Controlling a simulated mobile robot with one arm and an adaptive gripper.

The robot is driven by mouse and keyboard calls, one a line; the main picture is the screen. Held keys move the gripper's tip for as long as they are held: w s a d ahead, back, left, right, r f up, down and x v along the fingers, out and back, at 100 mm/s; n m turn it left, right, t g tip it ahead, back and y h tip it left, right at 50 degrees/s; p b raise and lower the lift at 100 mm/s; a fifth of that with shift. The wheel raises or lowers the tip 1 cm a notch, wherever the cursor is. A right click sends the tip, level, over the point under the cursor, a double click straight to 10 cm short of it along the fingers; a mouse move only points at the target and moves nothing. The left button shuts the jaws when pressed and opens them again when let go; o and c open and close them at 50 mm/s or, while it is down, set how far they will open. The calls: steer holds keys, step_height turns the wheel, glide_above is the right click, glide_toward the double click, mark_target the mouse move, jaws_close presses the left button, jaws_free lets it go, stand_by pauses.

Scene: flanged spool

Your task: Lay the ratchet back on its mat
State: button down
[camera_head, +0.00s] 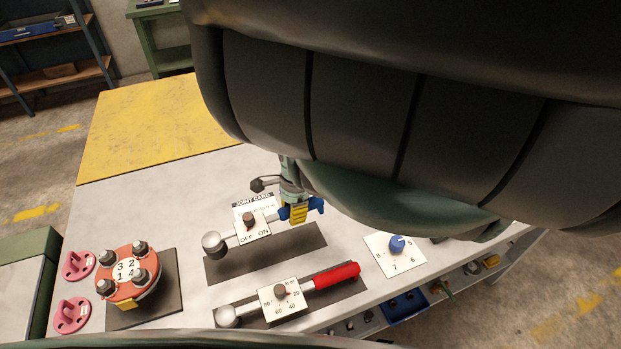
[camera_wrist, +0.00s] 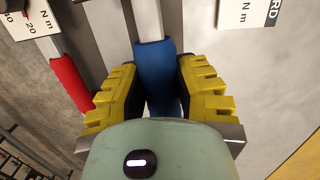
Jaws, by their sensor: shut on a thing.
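The ratchet has a round silver head (camera_head: 213,243), a white OFF/ON plate with a dark knob and a blue handle (camera_head: 316,205). My gripper (camera_head: 298,212) is shut on the blue handle. In the wrist view the blue handle (camera_wrist: 155,70) lies between the yellow fingertips of my gripper (camera_wrist: 160,95). A dark mat (camera_head: 270,256) lies on the bench just in front of the ratchet and is bare where it shows. The ratchet appears raised off the bench, roughly parallel to the mat's long side; its exact height is unclear.
A red-handled wrench (camera_head: 335,275) with a dial lies on another dark mat in front. An orange flange (camera_head: 128,272) with numbered bolts stands at left, beside pink brackets (camera_head: 72,314). A joint card (camera_head: 252,203) is behind the ratchet. A blue-knobbed dial plate (camera_head: 395,255) is at right.

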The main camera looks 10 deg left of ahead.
steer(key=shift+s+a+f, duration=0.4)
steer(key=shift+s+f, duration=0.35)
steer(key=shift+f, duration=0.1)
step_height(320, 180, down, 6)
steer(key=b, duration=0.5)
steer(key=shift+r+b, duration=0.25)
steer(key=shift+b, duration=0.15)
steer(key=shift+f+b, duration=0.4)
steer(key=shift+f, duration=0.15)
steer(key=c, duration=0.7)
jaws_free()
steer(key=shift+c, duration=0.2)
steer(key=shift+w+r, duration=0.1)
steer(key=shift+r, duration=0.45)
steer(key=shift+w+d+r, duration=0.1)
steer(key=shift+d+r, duration=0.1)
steer(key=shift+r, duration=1.4)
steer(key=shift+d+r, duration=0.15)
steer(key=shift+r, duration=1.45)
